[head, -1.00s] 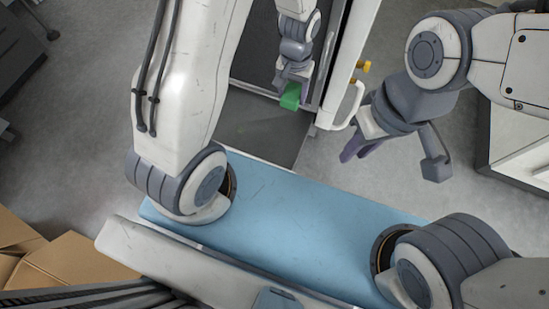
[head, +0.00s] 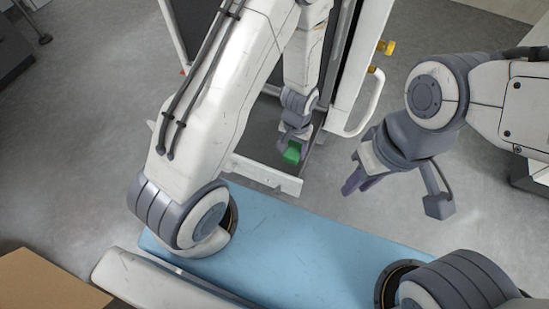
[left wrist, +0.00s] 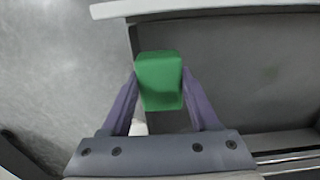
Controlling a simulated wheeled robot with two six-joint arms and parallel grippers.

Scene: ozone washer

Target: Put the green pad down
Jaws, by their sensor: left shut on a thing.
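The green pad (head: 292,152) is a small block at the tip of my left gripper (head: 290,145) in the head view. In the left wrist view the pad (left wrist: 160,82) sits between the two purple fingers of my left gripper (left wrist: 160,88), which are shut on it. It is held over the edge of a grey tray-like surface (left wrist: 235,75); I cannot tell its height above it. My right gripper (head: 354,180) is at the right in the head view, with purple fingers seen side-on, and nothing shows in it.
A tall white-framed machine (head: 355,70) with a white handle (head: 368,105) and yellow knobs (head: 385,47) stands at the back. A cardboard box (head: 45,285) is at the lower left. Grey floor (head: 70,130) is open on the left.

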